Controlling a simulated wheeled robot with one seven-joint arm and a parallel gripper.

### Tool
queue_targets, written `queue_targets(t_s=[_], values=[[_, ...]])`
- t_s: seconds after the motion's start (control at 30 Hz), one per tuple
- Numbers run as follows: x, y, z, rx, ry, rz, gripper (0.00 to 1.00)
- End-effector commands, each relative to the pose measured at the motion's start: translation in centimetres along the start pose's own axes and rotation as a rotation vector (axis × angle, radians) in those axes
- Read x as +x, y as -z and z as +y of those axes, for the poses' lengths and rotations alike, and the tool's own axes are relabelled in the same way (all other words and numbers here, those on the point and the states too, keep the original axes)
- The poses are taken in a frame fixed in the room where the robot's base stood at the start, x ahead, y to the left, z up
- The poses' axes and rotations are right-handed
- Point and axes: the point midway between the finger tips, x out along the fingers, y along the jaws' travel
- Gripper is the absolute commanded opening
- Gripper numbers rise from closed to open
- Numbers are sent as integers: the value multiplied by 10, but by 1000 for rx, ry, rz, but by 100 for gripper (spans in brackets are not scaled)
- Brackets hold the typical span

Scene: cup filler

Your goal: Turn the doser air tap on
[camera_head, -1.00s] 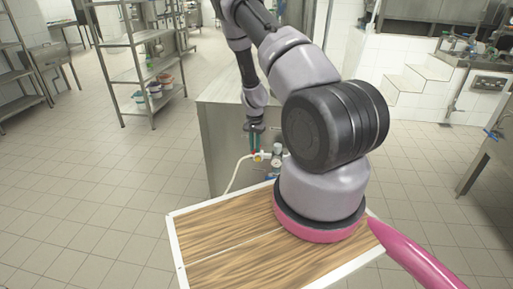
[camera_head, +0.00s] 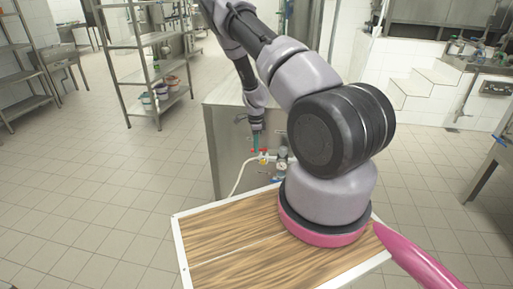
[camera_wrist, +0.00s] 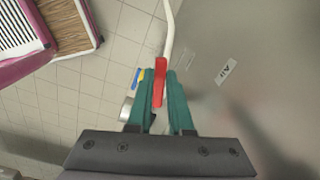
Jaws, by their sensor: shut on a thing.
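The red lever of the air tap (camera_wrist: 159,92) stands between the green fingers of my gripper (camera_wrist: 165,77) in the wrist view, and the fingers are shut on it. In the head view my gripper (camera_head: 256,142) points down at the tap fittings on the front of the steel cabinet (camera_head: 227,150). The white hose (camera_head: 238,178) runs down from these fittings, and it also shows in the wrist view (camera_wrist: 169,30). A label reading "AIR" (camera_wrist: 224,70) is on the metal panel to the right. The tap body is mostly hidden by the fingers.
A round gauge (camera_head: 282,152) sits just right of the tap. A small yellow and blue part (camera_wrist: 138,78) and a silver cylinder (camera_wrist: 127,109) are left of the fingers. My wood-topped base is close in front of the cabinet. A shelf rack (camera_head: 147,70) stands farther back on the left.

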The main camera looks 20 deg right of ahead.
Motion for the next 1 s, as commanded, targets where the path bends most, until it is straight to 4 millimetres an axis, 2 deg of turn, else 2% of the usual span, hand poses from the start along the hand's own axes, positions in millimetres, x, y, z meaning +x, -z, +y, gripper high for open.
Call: queue_targets(t_s=[0.43,1.0], values=[[0,1,-11,267,2,-1,0],[0,2,-12,326,1,-1,0]])
